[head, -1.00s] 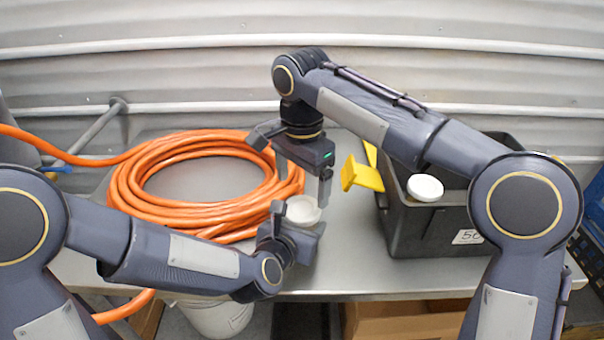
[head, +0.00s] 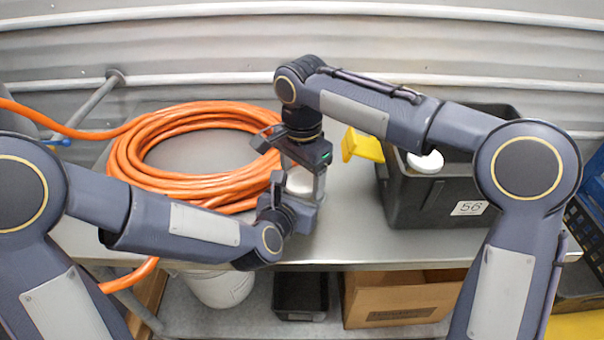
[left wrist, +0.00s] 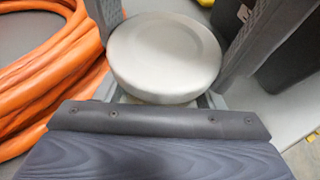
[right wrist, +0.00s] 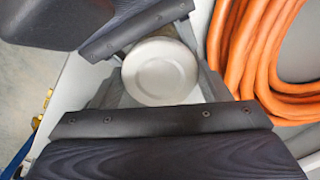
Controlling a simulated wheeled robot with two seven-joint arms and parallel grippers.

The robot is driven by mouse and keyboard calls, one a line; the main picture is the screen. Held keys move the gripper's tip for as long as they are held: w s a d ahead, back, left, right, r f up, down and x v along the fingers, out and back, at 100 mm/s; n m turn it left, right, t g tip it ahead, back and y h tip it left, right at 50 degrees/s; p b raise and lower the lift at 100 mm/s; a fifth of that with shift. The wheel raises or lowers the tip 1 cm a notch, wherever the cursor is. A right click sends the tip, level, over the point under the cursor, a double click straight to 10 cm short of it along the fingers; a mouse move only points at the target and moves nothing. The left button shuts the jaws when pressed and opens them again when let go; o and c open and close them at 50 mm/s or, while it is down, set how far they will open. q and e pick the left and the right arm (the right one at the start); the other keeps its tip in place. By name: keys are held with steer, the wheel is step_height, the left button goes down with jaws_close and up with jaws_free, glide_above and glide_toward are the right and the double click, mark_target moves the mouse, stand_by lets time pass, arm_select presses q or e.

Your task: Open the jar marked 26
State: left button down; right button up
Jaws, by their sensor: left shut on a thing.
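A jar with a round, pale grey-white lid (head: 303,182) stands upright over the bench, between my two grippers. Its lid fills the middle of the left wrist view (left wrist: 165,57) and of the right wrist view (right wrist: 160,71). No number on it can be read. My left gripper (head: 292,208) is shut on the jar's body from the front, below the lid. My right gripper (head: 304,180) points down from above, its fingers spread on either side of the lid, with small gaps seeming to show. The jar's body is mostly hidden by the grippers.
A coiled orange hose (head: 150,180) lies left of the jar. Bare bench (head: 345,220) lies between.

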steer(key=c, duration=0.3)
steer(key=n, duration=0.5)
steer(key=shift+r+n, duration=0.1)
steer(key=shift+n, duration=0.2)
steer(key=shift+c, duration=0.2)
steer(key=n, duration=0.4)
steer(key=shift+n, duration=0.3)
steer(key=o, duration=1.1)
